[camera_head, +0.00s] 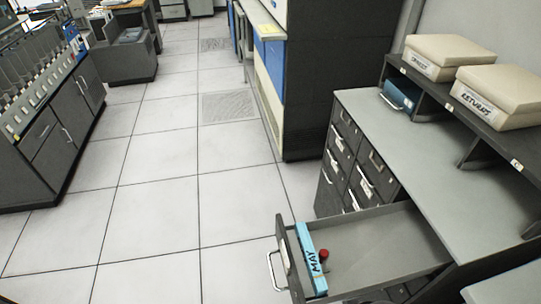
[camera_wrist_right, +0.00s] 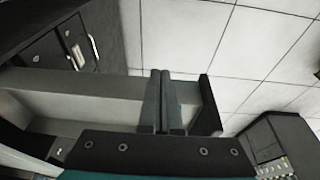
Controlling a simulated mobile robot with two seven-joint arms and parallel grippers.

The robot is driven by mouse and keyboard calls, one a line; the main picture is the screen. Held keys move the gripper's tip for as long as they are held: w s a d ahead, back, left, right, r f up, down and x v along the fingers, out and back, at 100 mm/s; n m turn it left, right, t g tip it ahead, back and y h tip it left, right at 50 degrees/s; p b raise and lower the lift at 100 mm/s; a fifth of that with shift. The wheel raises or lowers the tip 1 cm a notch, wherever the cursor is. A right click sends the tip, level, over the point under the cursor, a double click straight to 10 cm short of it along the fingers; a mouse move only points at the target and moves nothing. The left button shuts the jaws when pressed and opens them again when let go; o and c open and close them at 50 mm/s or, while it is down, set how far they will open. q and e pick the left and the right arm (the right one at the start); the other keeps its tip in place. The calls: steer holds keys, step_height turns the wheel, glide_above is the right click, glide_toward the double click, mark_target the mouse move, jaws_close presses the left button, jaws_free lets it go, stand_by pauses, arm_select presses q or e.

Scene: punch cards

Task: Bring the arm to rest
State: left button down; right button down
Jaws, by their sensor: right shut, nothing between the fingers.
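My right gripper (camera_wrist_right: 160,75) shows in the right wrist view, its two dark fingers together with nothing between them. It is over or in front of the open drawer, whose pale inside (camera_wrist_right: 75,108) shows to the left of the fingers. I cannot tell the gap between them. Neither gripper shows in the head view. There, the open drawer (camera_head: 390,245) holds a blue card block marked MAY (camera_head: 312,262) standing at its front end. A small red-topped item (camera_head: 323,254) is beside the block.
The grey cabinet (camera_head: 345,150) has several shut drawers with handles. Its top (camera_head: 430,150) is mostly bare, and two beige boxes (camera_head: 450,56) (camera_head: 497,95) sit on the shelf. A dark cabinet (camera_head: 65,130) stands at the left. The tiled floor (camera_head: 160,180) between is clear.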

steer(key=s+f+g+b, duration=0.1)
steer(key=s+f+b, duration=0.3)
steer(key=f, duration=1.6)
steer(key=s+d+f+g+b, duration=0.1)
steer(key=s+d+f, duration=0.2)
steer(key=s+f, duration=0.9)
steer(key=shift+s+f+b, duration=0.35)
steer(key=shift+s, duration=0.9)
